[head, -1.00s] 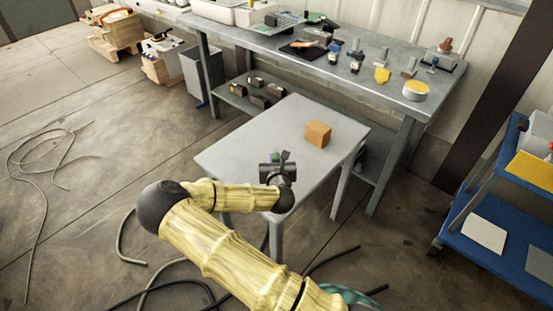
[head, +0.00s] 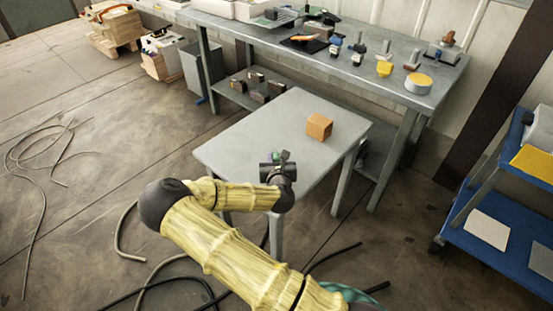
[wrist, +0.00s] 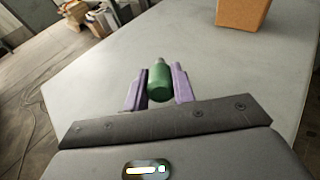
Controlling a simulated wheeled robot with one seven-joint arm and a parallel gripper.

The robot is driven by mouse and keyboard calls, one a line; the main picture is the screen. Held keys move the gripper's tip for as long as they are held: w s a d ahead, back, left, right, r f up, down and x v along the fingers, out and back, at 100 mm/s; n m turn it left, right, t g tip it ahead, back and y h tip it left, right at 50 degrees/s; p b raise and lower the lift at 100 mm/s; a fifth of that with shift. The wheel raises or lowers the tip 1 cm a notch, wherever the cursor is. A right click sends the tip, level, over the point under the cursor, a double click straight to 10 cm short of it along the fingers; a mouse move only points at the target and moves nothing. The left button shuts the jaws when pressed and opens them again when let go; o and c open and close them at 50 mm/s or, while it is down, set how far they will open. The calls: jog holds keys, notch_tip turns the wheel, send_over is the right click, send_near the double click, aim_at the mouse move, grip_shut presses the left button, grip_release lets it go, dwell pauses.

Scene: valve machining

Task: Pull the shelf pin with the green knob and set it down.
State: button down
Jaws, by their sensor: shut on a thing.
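My gripper (wrist: 158,88) has two purple fingers, shut on the green knob (wrist: 159,80) of the shelf pin. A short metallic tip shows beyond the knob, pointing away from the wrist; the rest of the pin is not visible. In the head view my gripper (head: 277,157) is over the near part of the small grey table (head: 235,145), with a bit of green showing. I cannot tell whether the pin touches the tabletop.
An orange-brown box (head: 319,127) stands on the small table's right side. The table's left part is bare. Behind stands a long workbench (head: 400,85) with several parts. A blue cart (head: 505,260) is at right. Cables (head: 190,285) lie on the floor.

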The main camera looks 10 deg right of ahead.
jog(key=shift+f, duration=0.35)
dwell(0.4)
jog(key=c, duration=1.1)
grip_release()
